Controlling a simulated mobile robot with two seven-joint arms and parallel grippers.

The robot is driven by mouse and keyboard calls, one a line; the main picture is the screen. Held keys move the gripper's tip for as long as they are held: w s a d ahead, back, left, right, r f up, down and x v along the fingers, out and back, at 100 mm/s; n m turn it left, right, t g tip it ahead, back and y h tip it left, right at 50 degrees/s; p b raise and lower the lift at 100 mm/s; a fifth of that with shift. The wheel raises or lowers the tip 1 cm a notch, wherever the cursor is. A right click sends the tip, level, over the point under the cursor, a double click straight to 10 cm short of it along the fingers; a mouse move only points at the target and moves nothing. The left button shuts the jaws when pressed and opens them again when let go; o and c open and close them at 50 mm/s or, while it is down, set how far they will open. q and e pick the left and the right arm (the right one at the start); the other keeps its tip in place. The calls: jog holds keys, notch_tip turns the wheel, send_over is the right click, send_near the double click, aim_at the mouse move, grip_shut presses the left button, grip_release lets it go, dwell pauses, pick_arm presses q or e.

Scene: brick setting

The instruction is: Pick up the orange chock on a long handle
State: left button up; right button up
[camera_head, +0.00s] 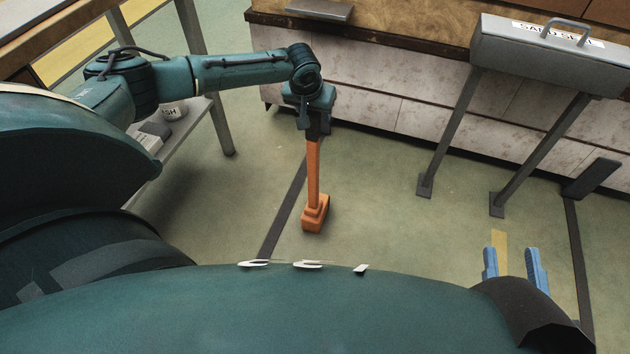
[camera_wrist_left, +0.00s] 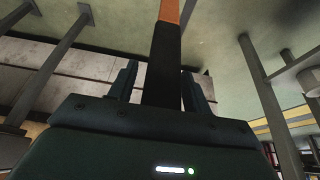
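The orange chock (camera_head: 315,215) appears to stand on the floor with its long orange handle (camera_head: 313,170) upright; the handle's upper end is dark. My left gripper (camera_head: 312,122) is at the top of the handle. In the left wrist view the dark handle end (camera_wrist_left: 163,70) lies between the two fingers of my left gripper (camera_wrist_left: 160,80). A gap shows between it and the left finger, while the right finger looks close to it. My right gripper (camera_head: 514,265), with blue fingers, is open and empty at the lower right.
A grey box on posts (camera_head: 540,45) stands at the right. A low wall with stained panels (camera_head: 440,110) runs across the back. The floor around the chock is clear.

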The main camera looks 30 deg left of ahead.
pick_arm(q)
grip_shut()
dwell(0.3)
dwell(0.7)
jog(key=shift+w+r, duration=0.15)
jog(key=shift+r, duration=0.1)
